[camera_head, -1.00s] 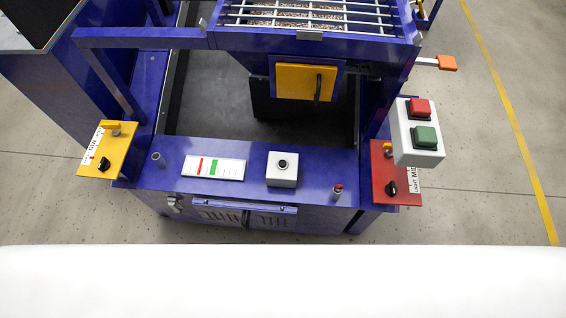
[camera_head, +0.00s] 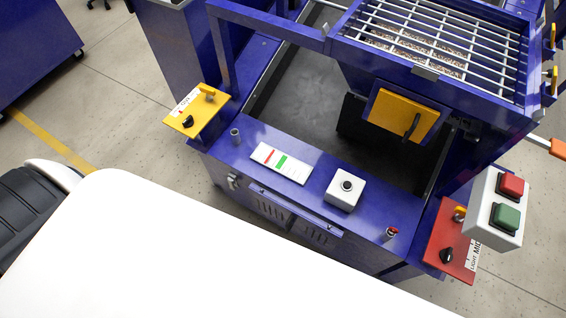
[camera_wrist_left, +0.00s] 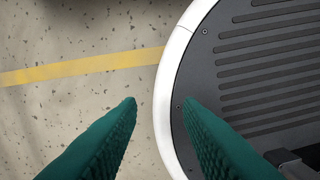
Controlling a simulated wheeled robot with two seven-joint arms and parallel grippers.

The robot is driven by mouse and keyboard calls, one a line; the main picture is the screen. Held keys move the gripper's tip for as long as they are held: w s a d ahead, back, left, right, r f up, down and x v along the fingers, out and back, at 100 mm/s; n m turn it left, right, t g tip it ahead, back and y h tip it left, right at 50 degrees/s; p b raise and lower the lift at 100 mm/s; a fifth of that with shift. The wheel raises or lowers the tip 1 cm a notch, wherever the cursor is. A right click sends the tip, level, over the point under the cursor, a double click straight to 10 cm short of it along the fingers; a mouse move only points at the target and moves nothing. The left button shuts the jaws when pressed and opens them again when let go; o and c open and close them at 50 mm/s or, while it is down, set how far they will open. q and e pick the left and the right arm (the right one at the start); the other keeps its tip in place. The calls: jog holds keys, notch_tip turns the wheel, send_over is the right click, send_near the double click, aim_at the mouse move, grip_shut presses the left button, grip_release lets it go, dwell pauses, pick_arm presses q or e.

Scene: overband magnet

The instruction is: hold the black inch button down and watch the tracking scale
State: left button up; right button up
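The black inch button (camera_head: 347,186) sits on top of a small white box (camera_head: 343,196) on the blue front ledge of the machine. The tracking scale (camera_head: 281,163) is a white plate with a red and a green mark, lying left of the box on the same ledge. My left gripper (camera_wrist_left: 160,101) shows in the left wrist view as two green fingers spread apart with nothing between them. It is over the floor and the edge of a dark ribbed, white-rimmed platform, away from the button. My right gripper is in neither view.
A yellow panel (camera_head: 198,112) with a black knob is at the ledge's left end. A red panel (camera_head: 449,240) is at its right end, beside a box with red (camera_head: 511,185) and green (camera_head: 506,217) buttons. A yellow hatch (camera_head: 401,115) sits under the grate (camera_head: 440,40).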

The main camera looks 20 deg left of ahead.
pick_arm(q)
grip_shut()
dwell(1.7)
